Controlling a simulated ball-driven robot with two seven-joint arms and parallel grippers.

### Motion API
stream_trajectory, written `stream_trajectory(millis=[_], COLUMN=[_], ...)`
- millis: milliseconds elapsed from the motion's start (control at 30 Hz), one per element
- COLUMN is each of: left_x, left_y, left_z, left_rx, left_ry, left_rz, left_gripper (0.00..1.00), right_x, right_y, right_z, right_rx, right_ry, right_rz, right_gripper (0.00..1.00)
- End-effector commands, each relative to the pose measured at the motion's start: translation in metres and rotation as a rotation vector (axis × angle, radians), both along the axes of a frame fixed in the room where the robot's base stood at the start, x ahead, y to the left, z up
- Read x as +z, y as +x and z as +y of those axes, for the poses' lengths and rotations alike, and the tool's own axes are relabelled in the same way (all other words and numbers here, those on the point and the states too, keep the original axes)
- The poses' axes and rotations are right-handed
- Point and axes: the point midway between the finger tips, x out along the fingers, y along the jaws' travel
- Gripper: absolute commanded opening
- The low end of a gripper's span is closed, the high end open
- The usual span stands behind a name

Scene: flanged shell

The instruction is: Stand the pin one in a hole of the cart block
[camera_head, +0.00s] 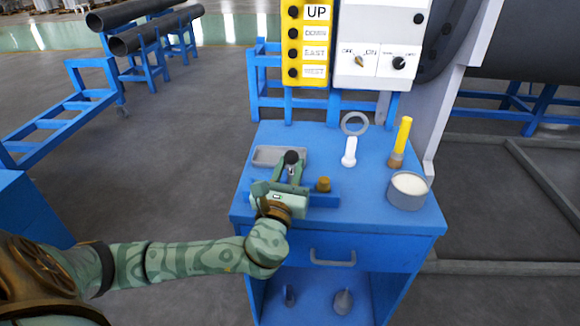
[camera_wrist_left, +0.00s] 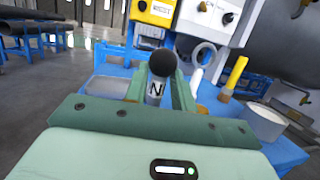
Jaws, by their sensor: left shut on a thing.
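My left gripper (camera_head: 291,168) is over the left part of the blue cart top, shut on a grey pin with a black ball top (camera_head: 291,157). In the left wrist view the pin (camera_wrist_left: 155,90) stands upright between the fingers and bears a letter N. Its lower end is hidden. A blue block (camera_head: 325,200) lies beside the gripper, partly covered by it; its holes cannot be made out. A short brown-yellow piece (camera_head: 323,184) stands at this block. My right gripper is not in view.
The cart top (camera_head: 370,205) also holds a grey tray (camera_head: 265,154), a white pin-like piece (camera_head: 349,152), a grey ring (camera_head: 354,124), a yellow stick with a brown base (camera_head: 403,135) and a round tin (camera_head: 408,190). Control boxes (camera_head: 365,85) rise behind. The front middle is clear.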

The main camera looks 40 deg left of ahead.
Motion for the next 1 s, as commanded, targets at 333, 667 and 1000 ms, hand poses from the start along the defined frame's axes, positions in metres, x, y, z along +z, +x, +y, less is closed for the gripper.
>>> stream_trajectory(millis=[333,667,1000], left_x=[-0.010,-0.018,-0.017], left_y=[0.000,0.000,0.000], left_z=[0.000,0.000,0.000], left_rx=[0.001,0.001,0.001], left_ry=[0.000,0.000,0.000], left_rz=[0.000,-0.001,-0.001], left_gripper=[0.00,0.00,0.51], right_x=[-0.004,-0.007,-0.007], right_y=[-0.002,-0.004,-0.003], right_z=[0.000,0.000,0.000], right_rx=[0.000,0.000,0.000], right_ry=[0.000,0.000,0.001], right_rz=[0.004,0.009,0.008], right_gripper=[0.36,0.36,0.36])
